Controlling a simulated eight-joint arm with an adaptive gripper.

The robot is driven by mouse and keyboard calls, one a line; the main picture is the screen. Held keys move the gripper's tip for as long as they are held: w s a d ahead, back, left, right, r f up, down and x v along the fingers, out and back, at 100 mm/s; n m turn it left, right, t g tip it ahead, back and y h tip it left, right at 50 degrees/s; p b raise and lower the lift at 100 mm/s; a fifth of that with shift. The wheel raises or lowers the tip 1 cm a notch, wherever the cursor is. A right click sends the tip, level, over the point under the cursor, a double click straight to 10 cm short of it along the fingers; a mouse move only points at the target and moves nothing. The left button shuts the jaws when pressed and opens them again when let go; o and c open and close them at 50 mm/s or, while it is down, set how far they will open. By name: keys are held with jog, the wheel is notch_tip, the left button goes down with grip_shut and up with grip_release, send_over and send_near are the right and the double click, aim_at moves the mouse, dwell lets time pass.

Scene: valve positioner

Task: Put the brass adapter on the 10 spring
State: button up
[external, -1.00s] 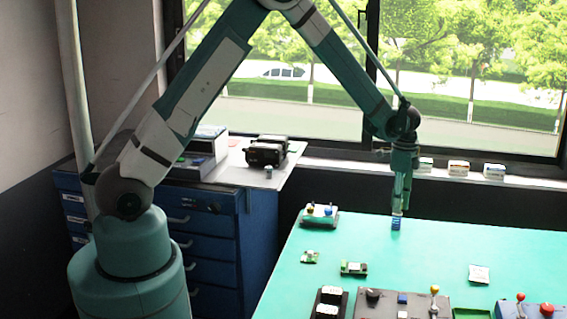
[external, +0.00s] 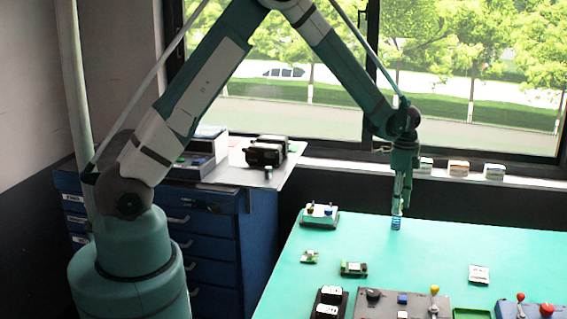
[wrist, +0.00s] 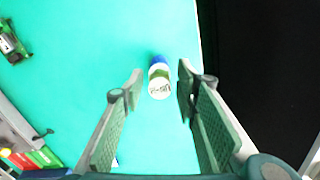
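My gripper (external: 398,208) points straight down over the far part of the teal table. In the wrist view my gripper (wrist: 160,72) is open, with a gap on each side of a small upright cylinder (wrist: 159,82). The cylinder has a white top with dark lettering that I cannot read, and a blue part below it. In the external view its blue part (external: 396,223) shows at the table under my fingertips. I cannot tell whether this is the 10 spring. I cannot pick out the brass adapter with certainty.
Green circuit pieces (external: 354,269) lie nearer the camera. A dark control panel (external: 385,304) with knobs is at the front.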

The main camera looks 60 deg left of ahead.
notch_tip(320, 180, up, 12)
jog(key=shift+p, duration=0.3)
jog(key=shift+f, duration=0.1)
dwell(0.7)
jog(key=s+a+r+n+t, duration=0.25)
jog(key=s+r+n, duration=0.35)
jog(key=s+r, duration=1.4)
jog(key=s+f+n+t, duration=0.1)
jog(key=s+n+t, duration=0.3)
jog(key=s, duration=2.2)
jog(key=shift+a+f+n+t, duration=0.2)
jog(key=shift+n+t, duration=0.15)
jog(key=shift+n, duration=0.65)
